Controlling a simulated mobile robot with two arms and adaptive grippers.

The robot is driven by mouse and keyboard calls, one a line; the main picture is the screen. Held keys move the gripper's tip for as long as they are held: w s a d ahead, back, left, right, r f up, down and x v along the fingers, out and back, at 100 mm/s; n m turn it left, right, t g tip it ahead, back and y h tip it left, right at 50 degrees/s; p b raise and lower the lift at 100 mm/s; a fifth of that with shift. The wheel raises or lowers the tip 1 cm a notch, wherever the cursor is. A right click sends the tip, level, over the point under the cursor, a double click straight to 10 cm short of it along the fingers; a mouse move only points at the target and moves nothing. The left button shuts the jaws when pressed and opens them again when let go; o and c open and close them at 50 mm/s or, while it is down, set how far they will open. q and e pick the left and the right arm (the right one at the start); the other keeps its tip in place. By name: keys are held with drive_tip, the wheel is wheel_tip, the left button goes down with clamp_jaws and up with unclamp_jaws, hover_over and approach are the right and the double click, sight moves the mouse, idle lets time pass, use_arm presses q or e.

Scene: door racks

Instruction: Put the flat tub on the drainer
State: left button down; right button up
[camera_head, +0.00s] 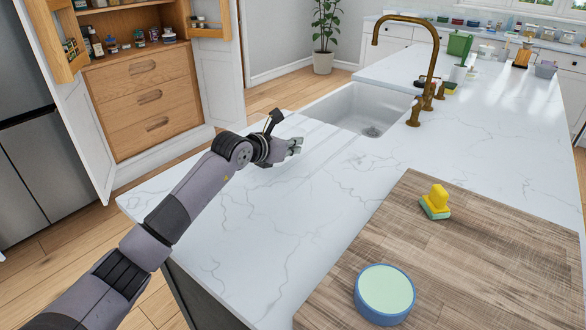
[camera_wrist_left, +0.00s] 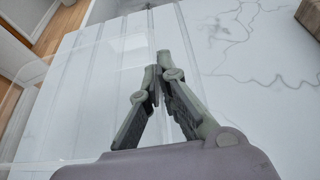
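The flat tub (camera_wrist_left: 85,110) looks clear and see-through in the left wrist view; only its faint edges show, left of my fingers. In the head view its outline is too faint to make out. My left gripper (camera_head: 295,146) is over the near end of the white grooved drainer (camera_head: 318,133), beside the sink. In the left wrist view its fingers (camera_wrist_left: 158,65) converge on a thin edge that appears to be the tub's side wall. Grooves show through the tub. I cannot tell whether the tub touches the surface. My right gripper is out of view.
The sink (camera_head: 365,105) with a brass tap (camera_head: 432,60) lies beyond the drainer. A wooden board (camera_head: 470,260) at right holds a blue round dish (camera_head: 385,292) with a pale green top, and a yellow-and-green sponge item (camera_head: 436,203). The marble counter (camera_head: 260,220) between is clear.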

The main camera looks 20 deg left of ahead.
sight(288, 161)
use_arm(q)
drive_tip(key=shift+f+b, duration=1.25)
drive_tip(key=shift+f, duration=1)
drive_tip(key=shift+f, duration=0.15)
drive_tip(key=c, duration=1.8)
unclamp_jaws()
